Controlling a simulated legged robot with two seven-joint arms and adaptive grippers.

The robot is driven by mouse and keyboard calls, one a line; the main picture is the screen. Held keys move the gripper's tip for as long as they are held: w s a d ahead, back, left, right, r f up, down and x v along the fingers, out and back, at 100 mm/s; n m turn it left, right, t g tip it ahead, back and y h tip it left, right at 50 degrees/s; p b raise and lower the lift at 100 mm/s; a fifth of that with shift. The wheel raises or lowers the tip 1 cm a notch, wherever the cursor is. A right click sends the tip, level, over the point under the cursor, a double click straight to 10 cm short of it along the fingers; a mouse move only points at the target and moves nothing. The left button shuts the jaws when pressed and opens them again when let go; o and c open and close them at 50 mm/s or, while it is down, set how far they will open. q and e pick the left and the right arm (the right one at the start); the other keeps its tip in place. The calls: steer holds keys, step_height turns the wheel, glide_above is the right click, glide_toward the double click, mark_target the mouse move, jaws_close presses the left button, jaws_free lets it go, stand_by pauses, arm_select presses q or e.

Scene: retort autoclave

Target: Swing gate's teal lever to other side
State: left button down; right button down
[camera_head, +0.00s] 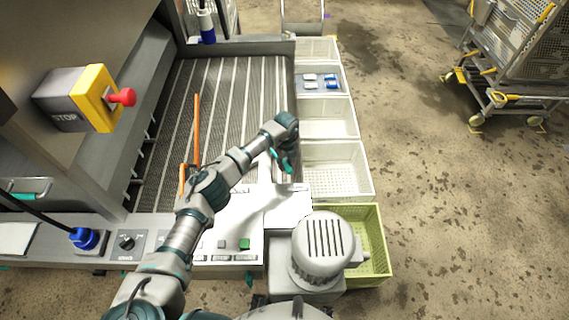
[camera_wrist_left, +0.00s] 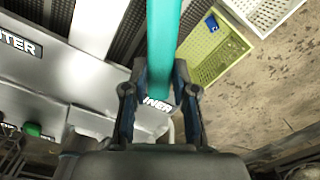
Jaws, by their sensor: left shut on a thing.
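The teal lever (camera_wrist_left: 165,45) runs as a thick bar down the middle of the left wrist view, between the two dark fingers. My left gripper (camera_wrist_left: 159,95) is shut on it. In the head view the left arm reaches over the white panel at the conveyor's near end. Its gripper (camera_head: 282,150) is partly hidden by the wrist and points down near the conveyor's right side. A small teal piece shows there, but I cannot tell lever from gripper. The gate's body cannot be made out clearly. My right gripper is not in view.
White crates (camera_head: 335,165) line the conveyor's (camera_head: 235,90) right side; one farther back holds several small packs. A green crate (camera_head: 375,240) stands beside a grey motor (camera_head: 323,247). Orange rods (camera_head: 196,130) stand over the belt. A red stop button (camera_head: 123,97) is at left.

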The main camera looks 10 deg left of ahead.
arm_select(q)
steer(key=shift+w+r, duration=0.25)
steer(key=shift+r, duration=0.05)
steer(key=c, duration=1)
jaws_free()
steer(key=shift+d, duration=0.1)
steer(key=shift+o, duration=0.4)
steer(key=shift+d+f, duration=0.1)
steer(key=shift+f, duration=0.1)
step_height(320, 180, up, 12)
